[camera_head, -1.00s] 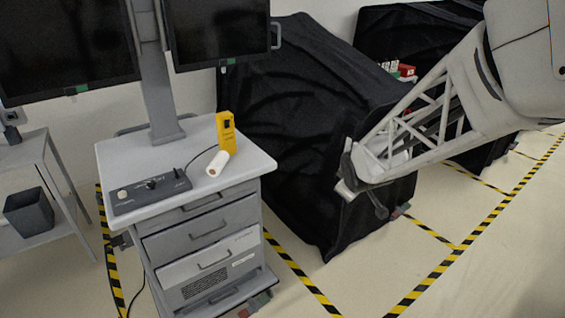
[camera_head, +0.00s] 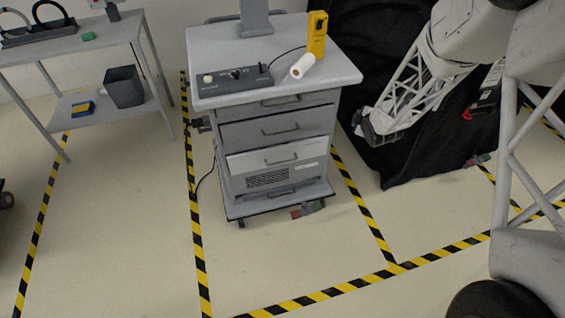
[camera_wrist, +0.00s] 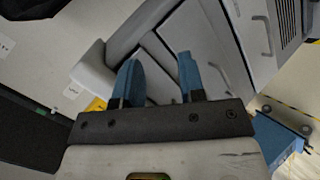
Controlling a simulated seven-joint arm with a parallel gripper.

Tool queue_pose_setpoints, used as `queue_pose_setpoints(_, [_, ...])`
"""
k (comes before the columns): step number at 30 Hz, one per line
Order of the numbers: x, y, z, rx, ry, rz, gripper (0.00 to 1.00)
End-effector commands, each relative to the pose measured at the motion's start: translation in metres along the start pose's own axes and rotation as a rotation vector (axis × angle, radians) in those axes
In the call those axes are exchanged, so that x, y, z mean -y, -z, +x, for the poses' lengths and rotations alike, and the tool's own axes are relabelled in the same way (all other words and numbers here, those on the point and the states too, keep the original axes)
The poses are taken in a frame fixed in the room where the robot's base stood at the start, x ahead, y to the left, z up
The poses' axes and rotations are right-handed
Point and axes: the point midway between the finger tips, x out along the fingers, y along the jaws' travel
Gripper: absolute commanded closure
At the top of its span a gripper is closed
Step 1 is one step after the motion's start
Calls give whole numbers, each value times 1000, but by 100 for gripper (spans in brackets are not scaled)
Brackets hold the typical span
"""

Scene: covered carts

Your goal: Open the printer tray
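The grey cart (camera_head: 273,37) holds a stack of drawers. Its lowest large front is a paler unit with a handle and a dark vent grille, which looks like the printer (camera_head: 278,162); its tray front appears closed. In the wrist view the cart appears tilted, with the printer front (camera_wrist: 262,55), handle and grille at upper right. My gripper (camera_wrist: 158,78) shows two blue fingers apart with nothing between them. In the head view the end of my arm is right of the cart, near drawer height; the fingers are hard to make out there.
A black-covered cart (camera_head: 420,150) stands behind my arm on the right. A grey shelf cart (camera_head: 75,50) with a dark bin (camera_head: 124,87) is at left. The cart top carries a control box (camera_head: 235,83), yellow device (camera_head: 317,35) and white roll (camera_head: 302,66).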

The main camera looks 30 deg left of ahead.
Motion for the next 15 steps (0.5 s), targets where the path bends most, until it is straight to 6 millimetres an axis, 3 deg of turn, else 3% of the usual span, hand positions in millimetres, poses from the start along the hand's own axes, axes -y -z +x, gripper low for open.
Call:
queue_pose_setpoints(6, [45, 22, 54, -113, -26, -125, 63])
queue_pose_setpoints(15, [116, 55, 113, -273, -80, -280, 63])
